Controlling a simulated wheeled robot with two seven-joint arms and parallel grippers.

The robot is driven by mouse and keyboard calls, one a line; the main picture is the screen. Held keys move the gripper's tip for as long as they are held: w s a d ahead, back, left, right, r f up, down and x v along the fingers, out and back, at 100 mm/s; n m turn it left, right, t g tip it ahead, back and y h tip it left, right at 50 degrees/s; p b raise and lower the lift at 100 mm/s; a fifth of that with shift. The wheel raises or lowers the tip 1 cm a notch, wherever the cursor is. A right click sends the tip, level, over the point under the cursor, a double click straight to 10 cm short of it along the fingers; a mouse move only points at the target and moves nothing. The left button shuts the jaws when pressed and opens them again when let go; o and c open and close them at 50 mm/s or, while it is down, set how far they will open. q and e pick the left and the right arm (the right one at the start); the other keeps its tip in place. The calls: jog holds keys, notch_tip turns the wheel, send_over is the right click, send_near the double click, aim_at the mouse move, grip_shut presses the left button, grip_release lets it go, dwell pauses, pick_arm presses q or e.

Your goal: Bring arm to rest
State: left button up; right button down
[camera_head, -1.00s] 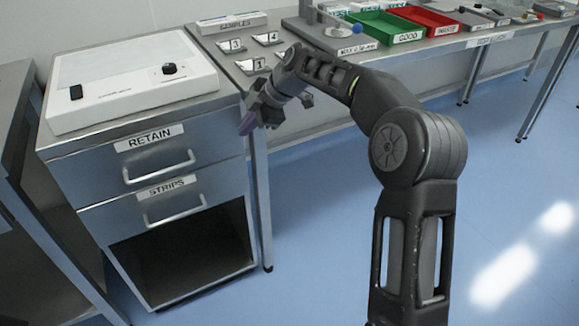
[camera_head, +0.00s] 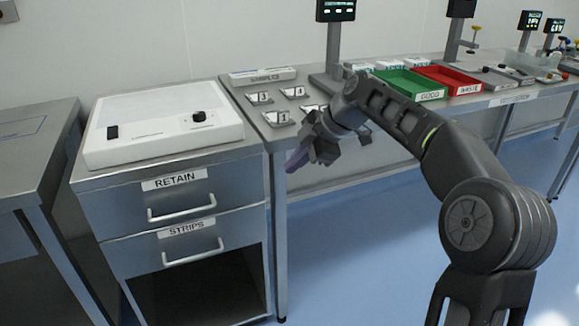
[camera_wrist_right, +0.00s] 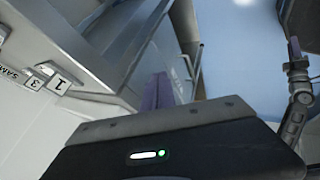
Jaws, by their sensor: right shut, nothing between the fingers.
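My right arm reaches in from the lower right of the head view. Its gripper (camera_head: 298,158) hangs in front of the bench edge, just right of the drawer cabinet, with its purple fingers pointing down and left. The fingers are shut and nothing shows between them. In the right wrist view the purple fingers (camera_wrist_right: 163,92) point toward a grey metal surface and look apart from it.
The cabinet has closed RETAIN (camera_head: 178,194) and STRIPS (camera_head: 190,242) drawers above an open bay. A white device (camera_head: 160,125) stands on top. The bench holds numbered plates (camera_head: 278,118), a green tray (camera_head: 412,88) and a red tray (camera_head: 450,80). Blue floor (camera_head: 380,250) is clear.

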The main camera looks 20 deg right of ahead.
dwell(0.4)
jog(key=w+a+f+m+t+h, duration=0.1)
jog(key=w+f+m, duration=0.2)
jog(key=f+m, duration=0.35)
jog(key=w+a+f+m+t+h, duration=0.1)
jog(key=w+f+m, duration=0.1)
jog(key=f+m, duration=0.4)
jog(key=s+a+f+m+g, duration=0.1)
jog(key=s+a+f+m, duration=0.1)
jog(key=s+a+f, duration=0.5)
jog(key=s+a+f+m+g, duration=0.15)
jog(key=s+f, duration=0.25)
jog(key=f, duration=0.8)
jog(key=s+a+f+m, duration=0.3)
jog(key=s+f, duration=0.3)
jog(key=f, duration=0.3)
jog(key=s+a+f+g+y, duration=0.1)
jog(key=s+a+f+g, duration=0.2)
jog(key=s, duration=0.7)
jog(key=s+a+f+g, duration=0.1)
jog(key=s+a+f, duration=0.35)
jog(key=s, duration=0.65)
notch_tip(320, 180, up, 16)
jog(key=s+p, duration=0.1)
jog(key=p, duration=1.6)
jog(key=shift+y, duration=0.3)
